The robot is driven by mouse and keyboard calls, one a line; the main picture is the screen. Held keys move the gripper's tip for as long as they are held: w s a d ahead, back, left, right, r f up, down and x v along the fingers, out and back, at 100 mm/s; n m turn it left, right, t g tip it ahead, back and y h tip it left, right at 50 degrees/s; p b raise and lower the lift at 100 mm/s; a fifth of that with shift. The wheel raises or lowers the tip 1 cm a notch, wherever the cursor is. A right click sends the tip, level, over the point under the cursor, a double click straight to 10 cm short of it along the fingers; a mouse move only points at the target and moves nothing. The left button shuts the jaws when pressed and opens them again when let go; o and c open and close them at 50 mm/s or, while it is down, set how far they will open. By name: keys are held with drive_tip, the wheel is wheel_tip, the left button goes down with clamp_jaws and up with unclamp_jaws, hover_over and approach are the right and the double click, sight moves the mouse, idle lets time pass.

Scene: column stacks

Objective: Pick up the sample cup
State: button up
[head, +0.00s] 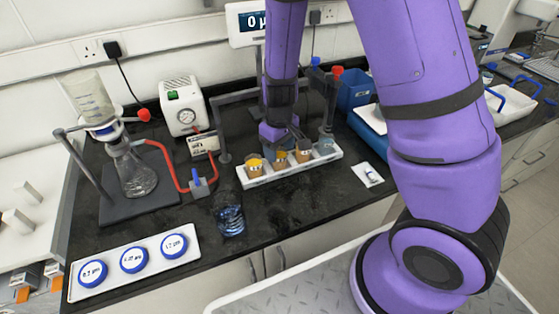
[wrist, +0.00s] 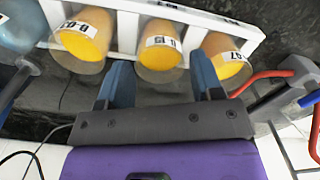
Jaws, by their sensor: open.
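A white rack (head: 290,168) on the black bench holds a row of small cups. Three have yellow-orange contents and labelled tops or sides: a left cup (head: 254,166), a middle cup (head: 280,159) and a right cup (head: 304,155). A bluish clear cup (head: 325,146) stands at the rack's right end. Which one is the task's sample cup is not marked. In the wrist view, the middle cup (wrist: 161,38) lies between and just beyond the blue fingers of my gripper (wrist: 160,66). My gripper is open and holds nothing. Contact with the cup cannot be told.
A grey frame (head: 232,98) stands behind the rack. A glass with blue contents (head: 230,220) stands in front left. A flask (head: 135,170) with red tubing is further left. A tray of blue-lidded dishes (head: 134,261) lies front left. A blue bin (head: 354,88) is behind right.

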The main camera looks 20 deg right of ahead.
sight(279, 156)
drive_tip(key=shift+f, duration=1.55)
drive_tip(key=c, duration=0.7)
drive_tip(key=shift+r, duration=0.1)
